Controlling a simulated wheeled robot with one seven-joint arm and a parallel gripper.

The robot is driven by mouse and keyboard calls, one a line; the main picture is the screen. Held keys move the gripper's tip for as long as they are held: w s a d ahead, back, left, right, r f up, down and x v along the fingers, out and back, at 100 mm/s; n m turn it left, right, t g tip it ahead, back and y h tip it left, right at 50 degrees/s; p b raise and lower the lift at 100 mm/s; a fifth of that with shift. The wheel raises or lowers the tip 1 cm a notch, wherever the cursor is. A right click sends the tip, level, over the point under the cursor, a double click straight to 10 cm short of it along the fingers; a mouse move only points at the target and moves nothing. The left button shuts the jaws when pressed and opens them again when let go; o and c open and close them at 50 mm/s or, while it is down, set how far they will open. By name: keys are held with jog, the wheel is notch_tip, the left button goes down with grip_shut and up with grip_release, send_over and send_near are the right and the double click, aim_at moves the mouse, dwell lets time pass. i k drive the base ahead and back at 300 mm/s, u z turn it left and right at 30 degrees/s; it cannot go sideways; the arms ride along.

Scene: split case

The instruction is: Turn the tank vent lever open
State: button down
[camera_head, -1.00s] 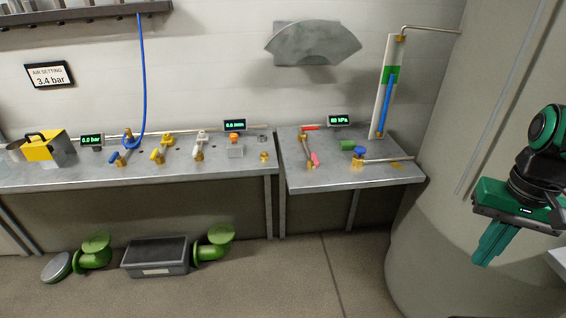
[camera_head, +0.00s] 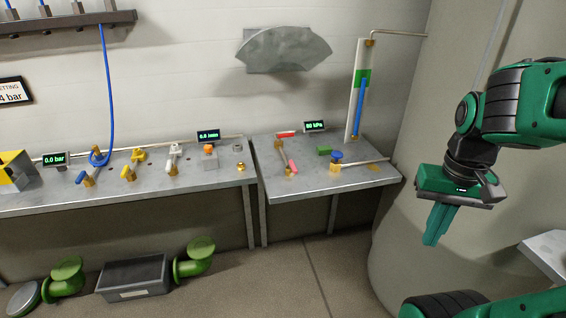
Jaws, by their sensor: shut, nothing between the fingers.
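No lever carries a readable label, so I cannot tell which one is the tank vent. On the right bench, a red-handled lever (camera_head: 286,134) lies at the back and a pink-red lever (camera_head: 293,166) on a brass fitting lies in front of it. A green handle (camera_head: 324,151) and a blue knob (camera_head: 336,156) on a brass valve sit to their right. A display above reads about 80 kPa (camera_head: 315,126). My gripper (camera_head: 431,242) is shut and empty, pointing down to the right of the bench and apart from everything on it.
The left bench (camera_head: 215,185) carries blue, yellow and white levers and an orange button. A gauge tube (camera_head: 358,92) stands at the right bench's back. A large rounded tank (camera_head: 420,120) rises to the right. Green elbows (camera_head: 194,258) and a grey bin (camera_head: 135,278) sit on the floor.

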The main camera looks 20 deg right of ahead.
aim_at(291, 164)
jog(key=i, duration=0.85)
jog(key=z, duration=0.5)
jog(key=k, duration=0.1)
jog(key=z, duration=0.1)
